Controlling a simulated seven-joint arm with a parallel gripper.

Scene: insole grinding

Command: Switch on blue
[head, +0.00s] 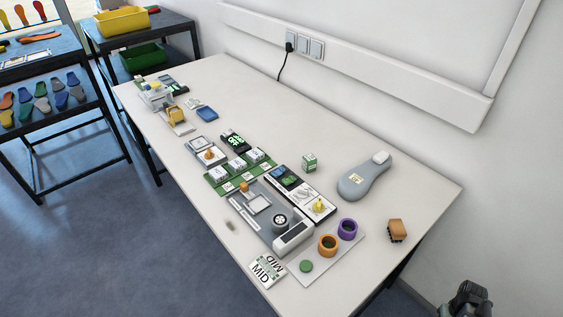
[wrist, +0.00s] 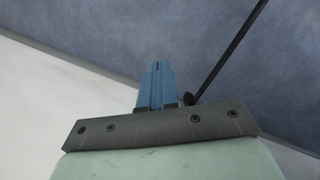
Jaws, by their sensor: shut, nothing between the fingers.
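In the wrist view my gripper (wrist: 157,68) shows two blue fingers pressed together with only a thin seam between them, holding nothing. Its tips point toward the floor beyond the pale tabletop's edge. The gripper's fingers are not in the head view, so I cannot tell its distance to the things there. In the head view a small blue item (head: 207,113) lies on the far part of the table. A grey machine (head: 245,222) with a round black-and-white dial (head: 280,220) stands nearer. A panel with a dark screen (head: 287,177) and a yellow knob (head: 319,205) is beside it. No switch clearly marked blue can be made out.
A white table (head: 270,110) runs along the wall. A grey handheld device (head: 365,178), orange ring (head: 327,245), purple ring (head: 347,229), brown brush-like block (head: 397,230) and MID card (head: 266,271) stand on its near part. Racks with insoles and a yellow bin (head: 122,21) are at left.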

